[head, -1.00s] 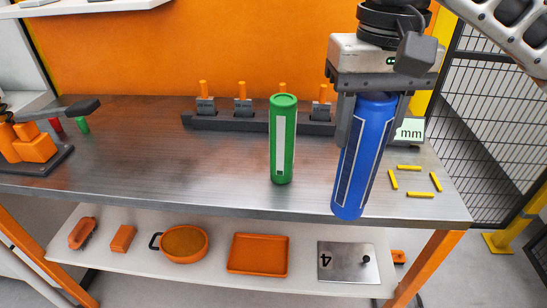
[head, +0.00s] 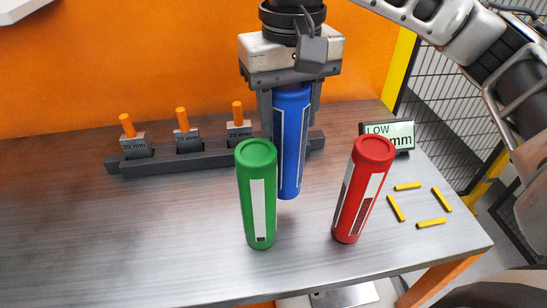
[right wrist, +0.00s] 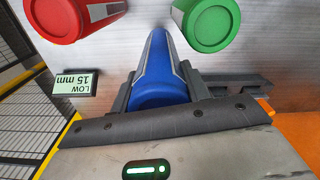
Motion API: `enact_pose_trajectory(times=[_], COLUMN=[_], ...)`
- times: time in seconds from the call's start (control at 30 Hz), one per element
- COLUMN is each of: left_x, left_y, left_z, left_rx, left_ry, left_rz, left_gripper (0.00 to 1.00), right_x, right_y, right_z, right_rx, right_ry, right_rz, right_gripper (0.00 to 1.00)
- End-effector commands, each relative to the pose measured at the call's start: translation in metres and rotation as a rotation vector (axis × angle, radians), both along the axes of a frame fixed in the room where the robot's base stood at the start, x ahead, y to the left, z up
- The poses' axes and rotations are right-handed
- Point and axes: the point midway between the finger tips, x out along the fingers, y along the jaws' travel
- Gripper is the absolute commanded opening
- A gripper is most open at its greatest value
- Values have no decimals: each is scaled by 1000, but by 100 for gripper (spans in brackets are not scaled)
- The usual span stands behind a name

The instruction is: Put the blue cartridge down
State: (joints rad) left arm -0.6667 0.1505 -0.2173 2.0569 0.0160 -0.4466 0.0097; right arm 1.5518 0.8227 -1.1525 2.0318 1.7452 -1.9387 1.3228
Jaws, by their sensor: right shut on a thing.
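My right gripper (head: 291,122) is shut on the blue cartridge (head: 290,160) near its top and holds it upright. The cartridge is behind and between the green cartridge (head: 257,200) and the red cartridge (head: 361,195), which both stand on the table. Its lower end is close to the tabletop; I cannot tell whether it touches. In the right wrist view the blue cartridge (right wrist: 158,70) sits between the fingers, with the red cartridge (right wrist: 68,18) to the left and the green one (right wrist: 208,25) to the right. My left gripper is out of view.
A dark rack (head: 195,158) with orange-handled gauge blocks stands at the back. A small display (head: 390,136) reading LOW is at the back right. Several yellow strips (head: 408,187) mark a bare square near the right edge. The table (head: 120,240) is clear at the left.

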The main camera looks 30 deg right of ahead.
Motion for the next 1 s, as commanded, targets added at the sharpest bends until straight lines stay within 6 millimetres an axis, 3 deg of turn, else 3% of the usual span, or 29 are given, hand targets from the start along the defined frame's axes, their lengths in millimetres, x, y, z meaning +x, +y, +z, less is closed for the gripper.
enact_pose_trajectory(times=[0.47, 0.83, 0.87, 0.9, 1.0], left_x=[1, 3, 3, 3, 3], left_y=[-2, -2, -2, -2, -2], left_z=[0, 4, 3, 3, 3], left_rx=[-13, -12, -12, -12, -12], left_ry=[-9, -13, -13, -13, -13], left_rz=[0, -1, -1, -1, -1], left_gripper=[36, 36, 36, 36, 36], right_x=[0, 0, 0, 0, 0], right_y=[0, 0, 0, 0, 0], right_z=[-53, -56, -57, -56, -56], right_rx=[1, 1, 1, 1, 1], right_ry=[-1, -2, -2, -2, -2], right_rz=[1, 1, 1, 1, 1], right_gripper=[0, 0, 55, 66, 68])
